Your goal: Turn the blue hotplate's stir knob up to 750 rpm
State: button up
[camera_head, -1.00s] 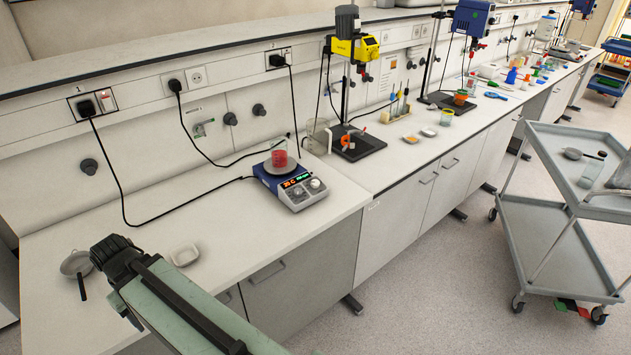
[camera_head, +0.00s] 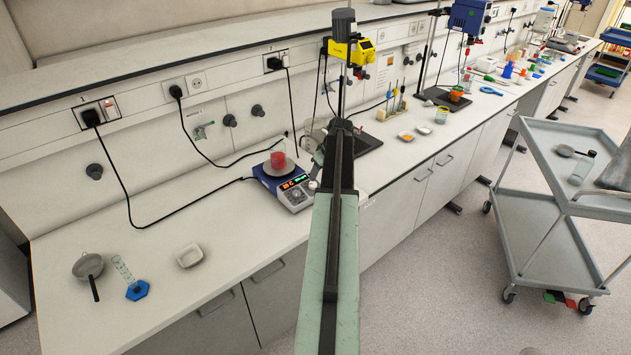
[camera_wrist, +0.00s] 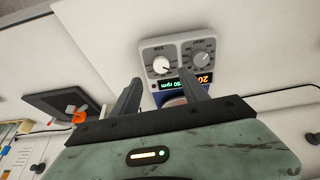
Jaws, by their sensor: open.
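The blue hotplate (camera_head: 270,182) stands on the bench in the head view, with a beaker of red liquid (camera_head: 278,160) on its plate. In the wrist view its grey front panel (camera_wrist: 182,47) appears upside down. The white stir knob (camera_wrist: 162,66) is on the left there, the grey heat knob (camera_wrist: 203,58) on the right. The lit green rpm display (camera_wrist: 179,85) is partly covered by a finger. My gripper (camera_wrist: 160,78) is open, its fingers apart and pointing toward the stir knob, with no contact visible. In the head view my arm hides most of the gripper.
A yellow overhead stirrer on a dark stand (camera_head: 352,52) is close behind my arm. A strainer (camera_head: 88,266), a blue-footed cylinder (camera_head: 137,289) and a white dish (camera_head: 189,256) sit on the left bench. A grey cart (camera_head: 540,235) stands to the right.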

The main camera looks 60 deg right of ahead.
aim_at(314, 184)
jog(key=b+x, duration=0.7)
jog(key=x, duration=0.1)
jog(key=shift+a, duration=0.15)
jog(key=shift+r, duration=0.1)
grip_shut()
